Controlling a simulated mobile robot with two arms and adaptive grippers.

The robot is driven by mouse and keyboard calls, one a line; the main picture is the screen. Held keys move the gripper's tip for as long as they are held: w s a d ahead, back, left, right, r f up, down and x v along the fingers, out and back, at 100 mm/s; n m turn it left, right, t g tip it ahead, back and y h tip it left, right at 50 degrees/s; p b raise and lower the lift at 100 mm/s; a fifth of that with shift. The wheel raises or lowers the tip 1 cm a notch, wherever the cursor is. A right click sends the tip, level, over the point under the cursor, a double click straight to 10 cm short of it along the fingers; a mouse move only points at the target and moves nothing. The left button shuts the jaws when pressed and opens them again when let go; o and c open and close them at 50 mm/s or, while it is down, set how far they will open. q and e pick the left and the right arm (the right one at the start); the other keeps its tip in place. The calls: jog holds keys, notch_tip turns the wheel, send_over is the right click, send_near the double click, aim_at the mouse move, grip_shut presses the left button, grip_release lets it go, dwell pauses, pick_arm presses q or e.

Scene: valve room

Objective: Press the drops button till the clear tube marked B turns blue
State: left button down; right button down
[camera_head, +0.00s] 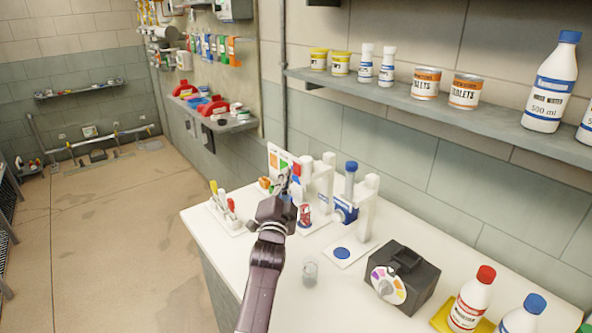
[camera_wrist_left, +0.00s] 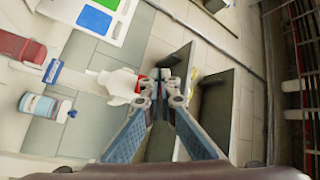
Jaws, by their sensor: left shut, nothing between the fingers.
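My left gripper (camera_head: 289,180) is shut and empty over the back of the white bench, in front of the colour card (camera_head: 273,160). In the left wrist view its fingertips (camera_wrist_left: 162,76) are together beside a white part with a red spot (camera_wrist_left: 125,85). White stands on the bench carry a red part (camera_head: 304,213) and a blue-topped part (camera_head: 350,176). A small clear vessel (camera_head: 310,272) stands in front of them; I cannot read a mark on it. I cannot make out a drops button or a letter B. My right gripper is out of view.
A black box with a coloured dial (camera_head: 388,284) stands at the right. Bottles with red (camera_head: 471,300) and blue (camera_head: 522,318) caps stand at the front right. A rack with coloured tops (camera_head: 224,210) stands left of my gripper. A wall shelf (camera_head: 440,112) hangs above.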

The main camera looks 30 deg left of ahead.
pick_arm(q)
jog(key=s+p, duration=0.1)
jog(key=s+a, duration=0.1)
jog(key=s, duration=0.1)
jog(key=s+a+p, duration=0.1)
jog(key=shift+s+p, duration=0.35)
dwell(0.7)
